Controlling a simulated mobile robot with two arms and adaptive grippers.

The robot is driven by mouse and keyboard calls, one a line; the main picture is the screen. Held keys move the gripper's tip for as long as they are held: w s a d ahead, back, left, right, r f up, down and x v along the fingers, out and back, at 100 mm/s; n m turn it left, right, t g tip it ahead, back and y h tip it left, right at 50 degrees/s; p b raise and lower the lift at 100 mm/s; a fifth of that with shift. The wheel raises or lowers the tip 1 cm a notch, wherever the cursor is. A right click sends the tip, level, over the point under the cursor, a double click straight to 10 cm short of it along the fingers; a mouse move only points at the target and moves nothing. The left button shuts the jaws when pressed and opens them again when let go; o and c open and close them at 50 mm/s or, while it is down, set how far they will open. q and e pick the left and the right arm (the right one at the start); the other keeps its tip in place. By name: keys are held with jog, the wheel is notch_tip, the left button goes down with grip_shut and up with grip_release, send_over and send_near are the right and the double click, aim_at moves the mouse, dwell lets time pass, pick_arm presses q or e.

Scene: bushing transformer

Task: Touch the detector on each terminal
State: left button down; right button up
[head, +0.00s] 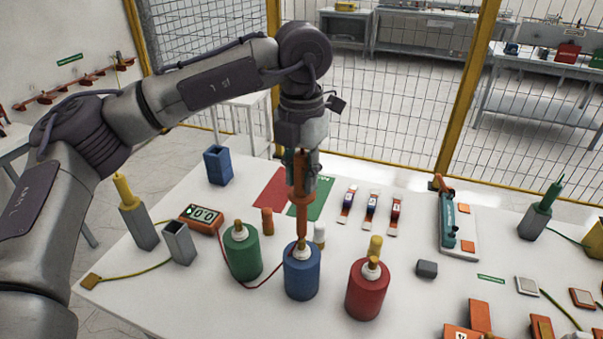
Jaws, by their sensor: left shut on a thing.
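My left gripper (301,172) points down, shut on an orange rod-shaped detector (302,212) held upright. The detector's lower end is at the brass terminal on top of the blue cylinder (302,275); it appears to meet it, but I cannot tell whether they touch. A green cylinder (243,256) with a brass terminal (239,228) stands to the left. A red cylinder (367,293) with a brass terminal (372,264) stands to the right. A small orange meter box (200,219) has a lit display and a red wire running towards the blue cylinder's top. My right gripper is out of view.
Small orange (267,222), white (319,236) and yellow (375,245) pieces stand close behind the cylinders. A blue holder (218,166), a grey holder (179,244) and a yellow-handled tool (137,220) stand left. A teal device (447,220) is at right. Wire fencing lies behind the white table.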

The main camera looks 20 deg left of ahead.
pick_arm(q)
jog(key=shift+r+p, duration=3)
jog(key=shift+r, duration=2.05)
jog(key=shift+f, duration=0.15)
